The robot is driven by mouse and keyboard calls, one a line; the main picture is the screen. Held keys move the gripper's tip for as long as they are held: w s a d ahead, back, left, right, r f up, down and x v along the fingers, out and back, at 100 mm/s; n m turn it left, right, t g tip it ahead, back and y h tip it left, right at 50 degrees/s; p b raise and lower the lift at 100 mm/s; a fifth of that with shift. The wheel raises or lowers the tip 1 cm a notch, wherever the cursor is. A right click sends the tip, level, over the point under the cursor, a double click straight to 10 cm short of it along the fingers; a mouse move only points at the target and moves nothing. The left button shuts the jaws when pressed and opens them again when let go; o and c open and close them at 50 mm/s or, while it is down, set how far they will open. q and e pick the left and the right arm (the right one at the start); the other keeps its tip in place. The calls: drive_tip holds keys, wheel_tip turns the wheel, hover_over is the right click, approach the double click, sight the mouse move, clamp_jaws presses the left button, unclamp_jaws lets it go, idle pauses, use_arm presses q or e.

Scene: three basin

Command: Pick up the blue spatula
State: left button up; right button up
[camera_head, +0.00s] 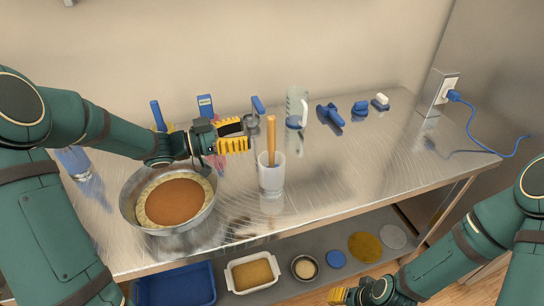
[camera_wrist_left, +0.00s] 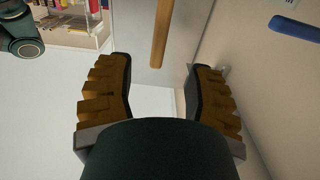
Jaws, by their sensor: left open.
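Several blue-handled tools stand along the back of the steel counter, and I cannot tell for sure which is the blue spatula. One upright blue handle (camera_head: 158,115) is behind my left arm. Another tilted blue handle (camera_head: 257,105) is just beyond my left gripper (camera_head: 240,135). In the left wrist view a blue handle (camera_wrist_left: 296,27) shows at the upper right, outside the jaws. My left gripper (camera_wrist_left: 163,88) is open and empty, its yellow pads apart. My right gripper (camera_head: 338,296) is low at the bottom edge, and its jaws are mostly hidden.
A clear cup (camera_head: 271,178) holding a wooden stick (camera_head: 271,138) stands close right of my left gripper. A metal bowl (camera_head: 130,203) with brown contents is below my left arm. A glass jug (camera_head: 297,103) stands at the back. The counter's right half (camera_head: 385,145) is mostly clear.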

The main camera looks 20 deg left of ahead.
sight(271, 149)
use_arm(q)
drive_tip(key=shift+r+b+x, duration=0.15)
drive_tip(key=shift+b+x, duration=0.1)
drive_tip(key=shift+x, duration=1.7)
drive_tip(key=shift+r+b+x, duration=0.2)
drive_tip(key=shift+x, duration=1.8)
drive_tip(key=shift+s, duration=0.1)
clamp_jaws()
